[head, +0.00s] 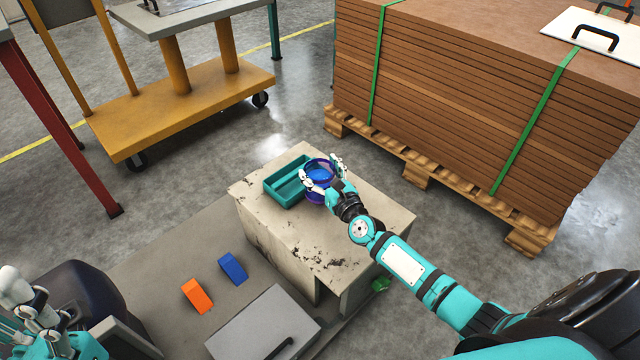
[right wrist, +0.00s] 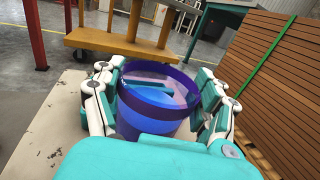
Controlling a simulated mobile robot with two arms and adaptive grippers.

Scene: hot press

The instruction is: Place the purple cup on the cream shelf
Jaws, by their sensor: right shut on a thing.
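The purple cup (head: 320,164) is a round purple-blue vessel with an open top, over the top of the cream shelf (head: 375,220). My right gripper (head: 323,177) is shut on it, with fingers on both sides of its wall. In the right wrist view the cup (right wrist: 150,110) stands roughly upright between the fingers, and a blue inside shows. Its base is hidden, so I cannot tell whether it touches the shelf. My left gripper (head: 38,318) is at the lower left, far from the cup; its opening is unclear.
A teal tray (head: 272,192) sits on the shelf just left of the cup. Orange (head: 197,295) and blue (head: 233,268) blocks lie on a grey surface below. A strapped stack of brown boards (head: 450,110) stands right, and a yellow cart (head: 180,110) behind. The shelf's front top is bare.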

